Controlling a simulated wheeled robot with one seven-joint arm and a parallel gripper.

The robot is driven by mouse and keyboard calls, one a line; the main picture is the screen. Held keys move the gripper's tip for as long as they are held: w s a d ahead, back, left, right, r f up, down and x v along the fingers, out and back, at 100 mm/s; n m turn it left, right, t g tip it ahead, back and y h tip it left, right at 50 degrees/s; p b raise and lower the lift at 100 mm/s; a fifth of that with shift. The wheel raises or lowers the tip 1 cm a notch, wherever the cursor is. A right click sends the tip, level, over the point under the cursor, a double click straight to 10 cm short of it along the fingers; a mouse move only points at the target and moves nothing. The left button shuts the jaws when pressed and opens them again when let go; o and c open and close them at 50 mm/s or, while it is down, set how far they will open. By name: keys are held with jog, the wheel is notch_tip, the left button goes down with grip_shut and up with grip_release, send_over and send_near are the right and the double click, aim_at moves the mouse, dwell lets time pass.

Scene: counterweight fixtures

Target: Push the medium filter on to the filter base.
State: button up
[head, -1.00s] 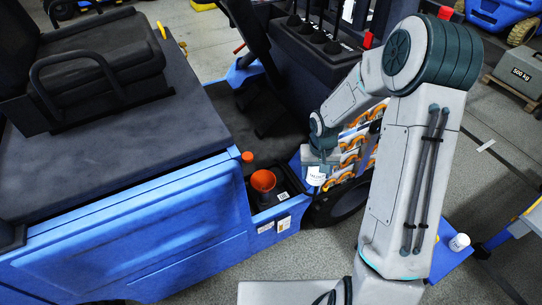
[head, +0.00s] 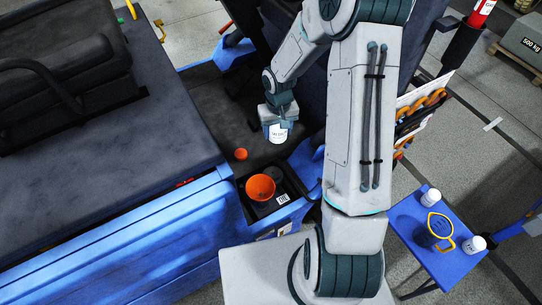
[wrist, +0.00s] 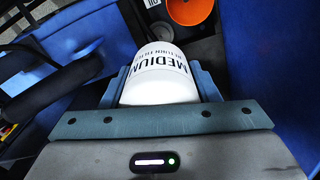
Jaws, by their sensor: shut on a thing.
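The medium filter (head: 279,134) is a white cylinder with dark lettering. It hangs from my gripper (head: 275,121) above the dark floor of the blue vehicle, just behind the open compartment (head: 248,221). In the wrist view the filter (wrist: 160,75) shows the word MEDIUM and sits between the two blue fingers of my gripper (wrist: 161,92), which are shut on it. I cannot pick out the filter base for certain. A dark round part beside the orange funnel (head: 260,187) in the compartment could be it. The filter is apart from the compartment.
A small orange cap (head: 241,154) lies left of the filter. The vehicle's blue side panels (head: 150,245) and dark seat deck (head: 150,140) bound the space.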

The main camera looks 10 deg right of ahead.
aim_at(273, 171)
jog(key=shift+w+f+n+b, duration=0.55)
jog(key=shift+w+f+b, duration=0.55)
jog(key=shift+f+b, duration=3.1)
jog(key=shift+w+f+n+b, duration=0.5)
jog(key=shift+w+f+b, duration=0.55)
jog(key=shift+f+b, duration=3.2)
jog(key=shift+w+f+n+b, duration=0.55)
jog(key=shift+w+f+b, duration=0.55)
jog(key=shift+f+b, duration=3.1)
notch_tip(273, 171, down, 3)
jog(key=shift+r+p, duration=0.1)
jog(key=shift+p, duration=1.15)
jog(key=shift+d+f+b, duration=0.1)
jog(key=shift+f+b, duration=0.9)
jog(key=shift+f, duration=0.45)
jog(key=shift+f, duration=0.1)
jog(key=shift+f+b, duration=0.6)
jog(key=shift+f, duration=0.1)
jog(key=shift+f, duration=0.1)
jog(key=shift+f+b, duration=0.5)
jog(key=shift+f, duration=0.05)
jog(key=shift+s+f, duration=0.1)
jog(key=shift+f, duration=0.1)
